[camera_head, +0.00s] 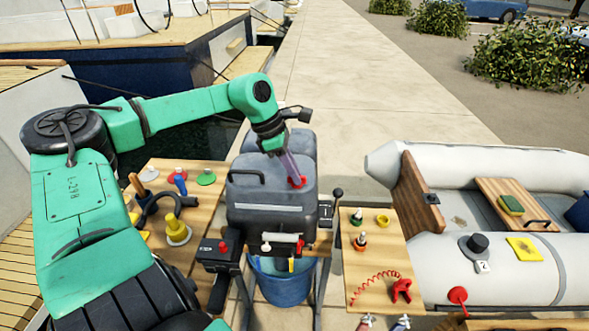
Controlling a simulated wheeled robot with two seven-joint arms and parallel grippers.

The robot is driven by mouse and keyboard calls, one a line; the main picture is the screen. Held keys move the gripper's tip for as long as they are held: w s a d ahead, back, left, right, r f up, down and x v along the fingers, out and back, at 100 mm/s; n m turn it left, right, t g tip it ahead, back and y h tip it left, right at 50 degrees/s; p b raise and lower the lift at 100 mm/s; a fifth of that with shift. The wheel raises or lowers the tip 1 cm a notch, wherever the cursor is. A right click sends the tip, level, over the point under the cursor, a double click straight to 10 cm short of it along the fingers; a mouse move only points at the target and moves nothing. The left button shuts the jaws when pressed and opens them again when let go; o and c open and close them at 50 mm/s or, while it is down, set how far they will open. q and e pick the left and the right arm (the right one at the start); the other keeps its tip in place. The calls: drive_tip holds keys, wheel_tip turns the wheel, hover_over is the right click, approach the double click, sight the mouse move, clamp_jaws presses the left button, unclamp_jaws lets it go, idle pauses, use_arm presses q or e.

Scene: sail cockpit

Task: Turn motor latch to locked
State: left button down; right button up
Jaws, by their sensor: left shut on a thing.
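A grey motor-like housing (262,205) with a black handle stands upright on a stand in the middle. A small red part (303,183) sits on its top right face and appears to be the latch; its exact angle is hard to read. My left gripper (296,178) reaches down from above and is shut on this red part. The fingers hide much of it. My right gripper is not in view.
A blue bucket (284,282) stands beneath the housing. Wooden boards with small fittings flank it: left board (205,172), right board (372,270), with a red coiled cord (378,277). A black-knobbed lever (337,195) stands close right. An inflatable boat (500,270) lies at right.

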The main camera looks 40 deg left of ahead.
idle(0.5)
use_arm(q)
drive_tip(key=c, duration=0.9)
unclamp_jaws()
drive_tip(key=b+v, duration=0.1)
drive_tip(key=v, duration=1.3)
drive_tip(key=shift+a+r, duration=0.1)
drive_tip(key=shift+r, duration=0.2)
